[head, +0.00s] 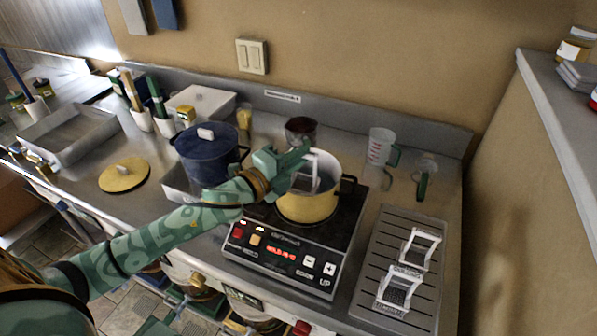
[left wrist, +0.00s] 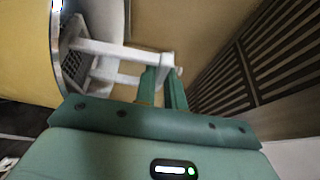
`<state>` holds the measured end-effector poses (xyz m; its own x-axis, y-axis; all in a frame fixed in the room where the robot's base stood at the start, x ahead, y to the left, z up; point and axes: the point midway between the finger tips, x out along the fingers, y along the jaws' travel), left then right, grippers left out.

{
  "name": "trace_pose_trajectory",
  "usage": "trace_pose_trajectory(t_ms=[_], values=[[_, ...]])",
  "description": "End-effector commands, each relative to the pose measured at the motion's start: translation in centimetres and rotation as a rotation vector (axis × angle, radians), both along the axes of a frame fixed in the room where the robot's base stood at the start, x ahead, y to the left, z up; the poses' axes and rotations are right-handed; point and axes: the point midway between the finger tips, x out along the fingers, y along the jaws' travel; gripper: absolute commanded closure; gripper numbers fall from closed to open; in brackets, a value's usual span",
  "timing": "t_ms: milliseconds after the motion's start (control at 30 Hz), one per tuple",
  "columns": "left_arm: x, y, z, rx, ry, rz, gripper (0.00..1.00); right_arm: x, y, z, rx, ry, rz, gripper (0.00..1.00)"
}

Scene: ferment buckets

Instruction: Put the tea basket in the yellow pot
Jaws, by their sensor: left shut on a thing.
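The yellow pot (head: 308,208) stands on the hot plate, with a pale inside and dark side handles. My left gripper (head: 300,158) is over the pot's rim, shut on a tea basket (head: 307,182) with a white frame. In the head view the basket shows within the pot's opening; its lower part is hidden, so I cannot tell if it touches the bottom. In the left wrist view the basket's white frame and mesh (left wrist: 105,52) show by the fingers (left wrist: 165,84), close to the pot's metal rim (left wrist: 57,48). My right gripper is not in view.
Two similar baskets (head: 418,250) (head: 397,288) stand on the ribbed drain tray (head: 365,295) at right. The hot plate (head: 285,255) has a lit red display. A dark blue pot (head: 208,160) stands left of the yellow pot. A measuring jug (head: 380,147) stands behind at right.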

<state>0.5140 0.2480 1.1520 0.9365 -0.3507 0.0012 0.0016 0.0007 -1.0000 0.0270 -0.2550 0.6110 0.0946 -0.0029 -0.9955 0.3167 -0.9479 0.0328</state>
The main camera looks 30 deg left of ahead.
Motion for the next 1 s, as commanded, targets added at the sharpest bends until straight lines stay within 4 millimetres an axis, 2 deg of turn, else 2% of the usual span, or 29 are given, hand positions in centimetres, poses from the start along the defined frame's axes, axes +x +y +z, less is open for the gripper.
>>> trace_pose_trajectory(t_ms=[100, 200, 567, 600, 667, 1000], values=[[0.0, 0.0, -2.3, -0.002, 0.005, 0.002, 1.00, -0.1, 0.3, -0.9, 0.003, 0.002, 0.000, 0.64], [0.0, 0.0, -3.4, -0.001, 0.003, 0.002, 1.00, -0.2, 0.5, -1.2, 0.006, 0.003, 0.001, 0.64], [0.0, 0.0, -3.7, -0.001, 0.001, 0.000, 1.00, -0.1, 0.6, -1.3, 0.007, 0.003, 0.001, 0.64], [0.0, 0.0, -3.7, -0.001, 0.001, 0.000, 0.80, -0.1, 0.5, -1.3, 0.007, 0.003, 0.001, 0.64], [0.0, 0.0, -3.6, 0.000, 0.002, 0.000, 0.67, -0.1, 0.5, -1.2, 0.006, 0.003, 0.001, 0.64], [-0.1, 0.0, -3.1, 0.000, 0.001, 0.000, 0.67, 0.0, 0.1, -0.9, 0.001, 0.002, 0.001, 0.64]])
